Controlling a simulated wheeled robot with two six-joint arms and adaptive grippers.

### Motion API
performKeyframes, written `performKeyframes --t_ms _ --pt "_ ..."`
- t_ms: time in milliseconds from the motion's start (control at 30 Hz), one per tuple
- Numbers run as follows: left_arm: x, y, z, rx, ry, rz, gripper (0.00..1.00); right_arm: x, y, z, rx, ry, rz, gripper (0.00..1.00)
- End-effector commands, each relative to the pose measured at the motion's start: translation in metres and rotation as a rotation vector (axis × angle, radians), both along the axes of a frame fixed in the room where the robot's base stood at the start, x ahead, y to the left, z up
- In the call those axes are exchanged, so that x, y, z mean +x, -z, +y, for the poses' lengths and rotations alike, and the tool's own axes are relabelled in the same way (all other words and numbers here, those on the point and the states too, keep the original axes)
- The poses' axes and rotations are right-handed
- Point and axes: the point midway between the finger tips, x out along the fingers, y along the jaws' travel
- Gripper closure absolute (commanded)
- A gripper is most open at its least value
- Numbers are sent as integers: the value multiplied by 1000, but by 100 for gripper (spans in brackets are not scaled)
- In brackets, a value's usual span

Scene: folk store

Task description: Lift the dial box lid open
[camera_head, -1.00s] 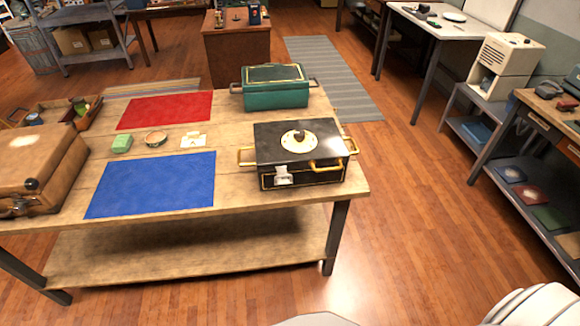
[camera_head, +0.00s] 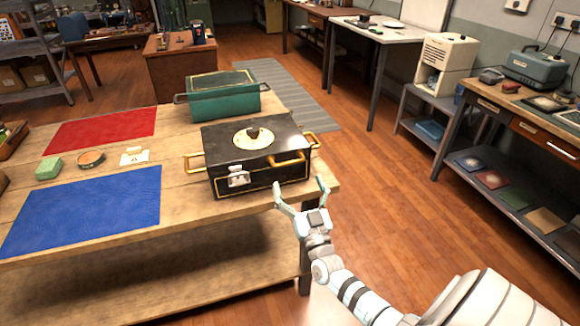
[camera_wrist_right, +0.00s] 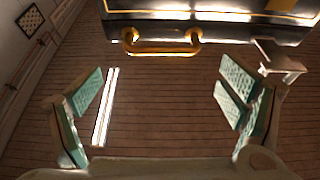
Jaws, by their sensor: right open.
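The black dial box (camera_head: 258,172) stands on the near right part of the wooden table, with gold handles and a silver latch (camera_head: 238,176) on its front. Its lid (camera_head: 222,137) is shut and bears a cream dial (camera_head: 254,138) with a dark knob. My right gripper (camera_head: 302,192) is open and empty, just off the table's right edge beside the box. In the right wrist view, a gold handle (camera_wrist_right: 160,50) of the box (camera_wrist_right: 215,27) lies ahead of the open fingers (camera_wrist_right: 165,105), apart from them. My left gripper is not in view.
A teal box (camera_head: 222,102) stands behind the dial box. A red mat (camera_head: 100,130), a blue mat (camera_head: 85,208), a green block (camera_head: 48,168) and a small round tin (camera_head: 90,158) lie on the table (camera_head: 190,215) to the left. Open floor (camera_head: 400,205) lies right of the table.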

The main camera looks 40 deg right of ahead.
Motion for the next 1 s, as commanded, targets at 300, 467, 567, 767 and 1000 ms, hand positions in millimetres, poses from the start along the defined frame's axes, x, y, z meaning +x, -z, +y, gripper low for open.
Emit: performKeyframes --t_ms 300,467,567,767,1000 --pt "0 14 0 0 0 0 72 58 -23 -20 1 -1 3 10" --pt "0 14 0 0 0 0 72 64 -26 -23 1 -1 5 10" --pt "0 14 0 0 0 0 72 64 -26 -23 1 -1 5 10" --pt "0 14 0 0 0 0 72 64 -26 -22 1 -1 5 26" --pt "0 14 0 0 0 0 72 64 -26 -22 1 -1 5 65"
